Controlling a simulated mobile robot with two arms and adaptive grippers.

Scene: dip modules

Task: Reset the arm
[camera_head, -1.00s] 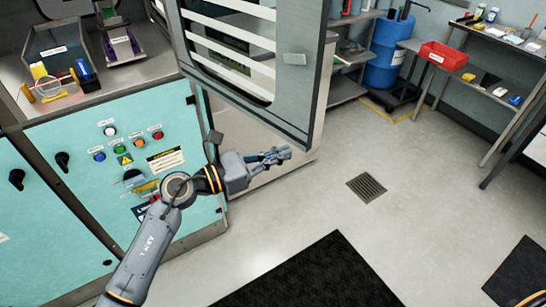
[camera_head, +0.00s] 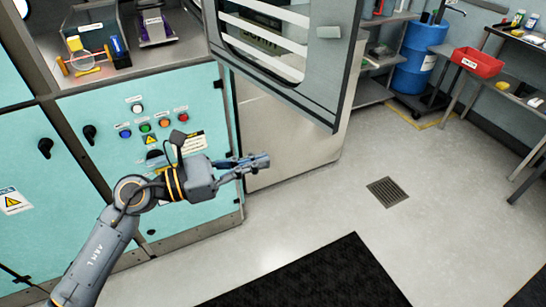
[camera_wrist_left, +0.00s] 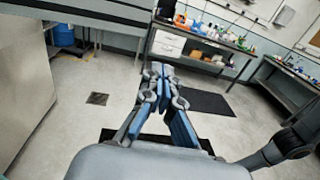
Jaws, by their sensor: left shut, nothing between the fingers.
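My left arm comes in from the lower left in the head view. Its left gripper (camera_head: 256,162) is held out in front of the teal cabinet (camera_head: 105,178), above the floor. The gripper is shut and empty. In the left wrist view the left gripper (camera_wrist_left: 160,72) points out over the open floor, its blue fingers together at the tips. It touches nothing that I can see. My right gripper is not in view in the head view.
An open slatted door (camera_head: 335,75) hangs just above and beyond the gripper. A blue drum (camera_head: 415,70) and a red bin (camera_head: 477,62) stand at the back right. Buttons cover the cabinet front. The floor (camera_head: 320,210) is clear around a drain grate (camera_head: 388,191) and a black mat (camera_head: 310,280).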

